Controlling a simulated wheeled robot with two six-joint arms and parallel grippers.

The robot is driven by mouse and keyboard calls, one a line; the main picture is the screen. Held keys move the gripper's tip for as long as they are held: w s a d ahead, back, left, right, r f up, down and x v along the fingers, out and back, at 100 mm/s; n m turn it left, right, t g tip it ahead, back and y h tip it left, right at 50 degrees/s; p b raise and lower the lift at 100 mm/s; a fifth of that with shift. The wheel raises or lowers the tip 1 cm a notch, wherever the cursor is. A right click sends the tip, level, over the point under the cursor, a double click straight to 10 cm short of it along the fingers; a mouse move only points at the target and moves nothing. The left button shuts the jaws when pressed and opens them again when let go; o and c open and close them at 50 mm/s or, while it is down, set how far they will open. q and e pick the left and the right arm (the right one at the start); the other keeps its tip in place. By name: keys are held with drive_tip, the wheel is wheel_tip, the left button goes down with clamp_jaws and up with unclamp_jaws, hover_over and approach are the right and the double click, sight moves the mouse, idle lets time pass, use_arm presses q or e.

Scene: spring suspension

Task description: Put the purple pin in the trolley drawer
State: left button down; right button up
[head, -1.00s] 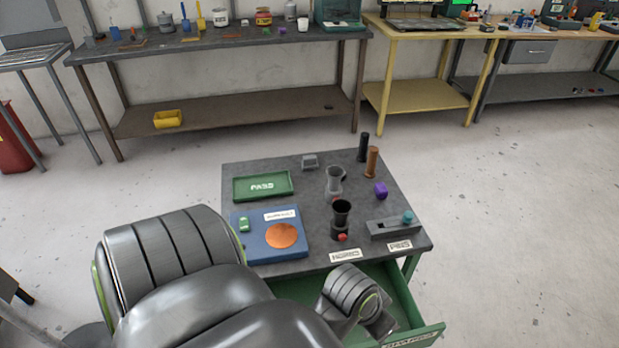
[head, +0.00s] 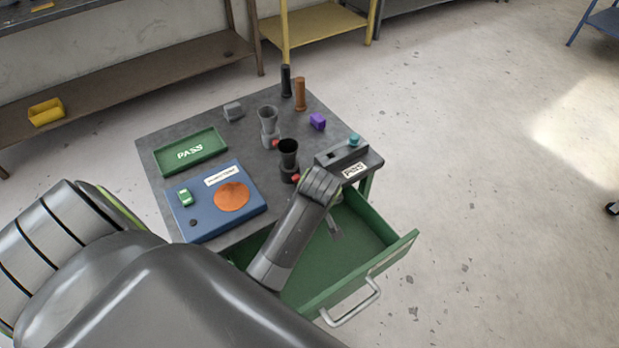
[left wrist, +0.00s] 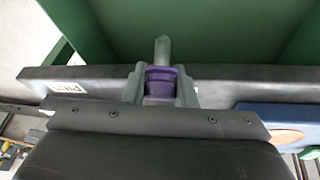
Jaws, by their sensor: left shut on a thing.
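The purple pin (left wrist: 160,82), with a grey shaft tip, is between the fingers of my left gripper (left wrist: 158,92) in the left wrist view. My left gripper is shut on it. The pin cannot be made out in the head view. The drawer's green interior also shows in the left wrist view (left wrist: 235,30). My right gripper is not in view.
The drawer floor seen is bare.

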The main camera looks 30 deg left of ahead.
use_arm(q)
wheel_tip(320, 180, down, 10)
drive_tip(key=shift+r, duration=0.2)
wheel_tip(320, 180, down, 3)
drive_tip(key=shift+f+b, duration=0.1)
drive_tip(key=shift+b, duration=0.25)
drive_tip(key=shift+f, duration=0.3)
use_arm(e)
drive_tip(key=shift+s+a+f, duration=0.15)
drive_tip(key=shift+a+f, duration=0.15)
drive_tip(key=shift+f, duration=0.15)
use_arm(q)
drive_tip(key=c, duration=1.2)
unclamp_jaws()
drive_tip(key=shift+f, duration=0.1)
drive_tip(key=shift+o, duration=0.2)
